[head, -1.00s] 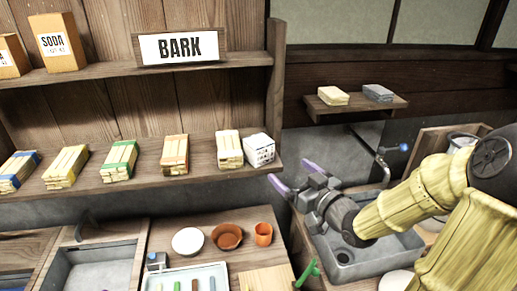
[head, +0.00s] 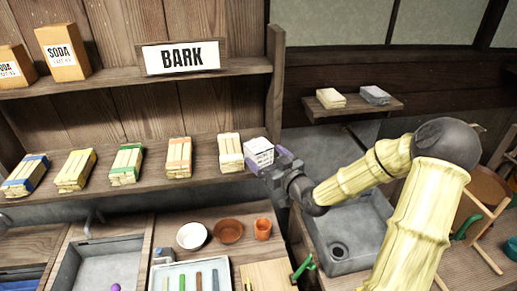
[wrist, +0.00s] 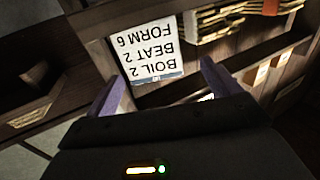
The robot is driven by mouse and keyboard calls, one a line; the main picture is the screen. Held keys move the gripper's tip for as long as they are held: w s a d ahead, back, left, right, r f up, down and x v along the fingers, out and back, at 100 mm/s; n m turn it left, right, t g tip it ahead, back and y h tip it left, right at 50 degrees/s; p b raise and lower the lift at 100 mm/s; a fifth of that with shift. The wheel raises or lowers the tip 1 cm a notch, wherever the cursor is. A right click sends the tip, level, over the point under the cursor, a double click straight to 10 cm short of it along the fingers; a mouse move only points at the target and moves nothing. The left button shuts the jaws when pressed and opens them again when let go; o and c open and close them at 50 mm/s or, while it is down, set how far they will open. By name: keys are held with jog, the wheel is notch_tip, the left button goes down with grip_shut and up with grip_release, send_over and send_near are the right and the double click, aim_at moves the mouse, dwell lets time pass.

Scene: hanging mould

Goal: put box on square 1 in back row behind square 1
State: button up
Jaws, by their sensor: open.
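A small white box (head: 258,152) with dark print sits at the right end of the lower shelf. My gripper (head: 271,162) is at its right front side, with purple fingers spread and nothing held. In the wrist view, my gripper (wrist: 160,82) is open around a white printed face (wrist: 148,50) reading "BOIL 2, BEAT 2, FORM 6" upside down. This looks like the white box, beyond the fingertips. I cannot tell whether the fingers touch it. No numbered squares are legible in either view.
Banded bundles stand left of the box, the nearest a pale bundle (head: 230,152). A shelf post (head: 275,95) rises close on the right. A sink (head: 345,235) lies below my arm. A small wall shelf (head: 352,106) holds two stacks.

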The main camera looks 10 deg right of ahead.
aim_at(258, 144)
jog(key=shift+w+a, duration=0.15)
jog(key=shift+w, duration=0.2)
jog(key=shift+w+a+r+p, duration=0.1)
jog(key=shift+w+r+p, duration=0.1)
jog(key=shift+w+p, duration=0.4)
jog(key=p+x, duration=0.2)
jog(key=x, duration=0.1)
jog(key=shift+d+r, duration=0.1)
jog(key=shift+d, duration=0.1)
jog(key=shift+w+a+p, duration=0.25)
jog(key=shift+w+p, duration=0.1)
jog(key=shift+w, duration=0.15)
